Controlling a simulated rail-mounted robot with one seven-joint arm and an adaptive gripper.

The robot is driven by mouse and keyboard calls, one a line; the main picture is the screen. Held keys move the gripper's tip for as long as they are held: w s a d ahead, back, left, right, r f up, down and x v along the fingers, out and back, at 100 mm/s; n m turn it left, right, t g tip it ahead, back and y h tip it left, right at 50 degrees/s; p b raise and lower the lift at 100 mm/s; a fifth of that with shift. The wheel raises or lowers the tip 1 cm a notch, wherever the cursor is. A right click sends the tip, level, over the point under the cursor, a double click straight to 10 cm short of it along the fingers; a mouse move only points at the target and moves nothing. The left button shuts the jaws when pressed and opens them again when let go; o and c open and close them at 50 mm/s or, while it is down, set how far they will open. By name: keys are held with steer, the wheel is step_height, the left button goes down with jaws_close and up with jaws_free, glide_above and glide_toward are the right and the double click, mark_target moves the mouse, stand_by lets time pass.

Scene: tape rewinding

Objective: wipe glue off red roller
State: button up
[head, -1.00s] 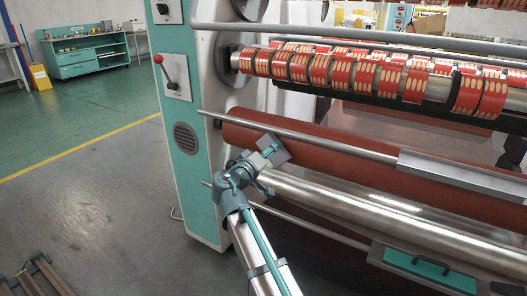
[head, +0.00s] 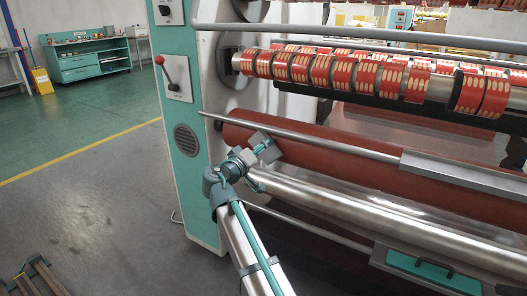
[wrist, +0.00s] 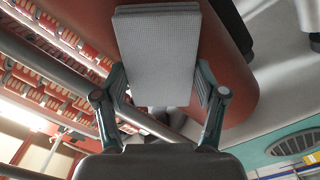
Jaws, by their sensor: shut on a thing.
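The red roller (head: 340,165) runs across the machine below a thin steel bar. It also shows in the wrist view (wrist: 235,85), behind my gripper. My gripper (wrist: 158,95) is shut on a grey folded cloth (wrist: 158,50), with one finger on each side. In the head view the cloth (head: 265,147) is at the left end of the red roller, close to its surface. I cannot tell whether they touch. My gripper (head: 250,158) is small there and partly hidden by its own wrist. No glue can be made out on the roller.
A thin steel bar (head: 300,134) passes just in front of the red roller. A shiny steel roller (head: 370,215) lies below it. Rolls of red tape (head: 330,70) sit on a shaft above. The teal side panel (head: 188,165) stands at the left, with open floor beyond.

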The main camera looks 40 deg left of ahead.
steer(key=shift+a, duration=0.2)
steer(key=shift+s+f, duration=0.15)
steer(key=shift+s, duration=0.3)
steer(key=shift+s+d, duration=0.2)
steer(key=shift+s, duration=1.05)
steer(key=shift+s+d, duration=0.2)
steer(key=shift+s, duration=1)
steer(key=s, duration=0.3)
steer(key=shift+d+b, duration=0.15)
steer(key=shift+b, duration=0.2)
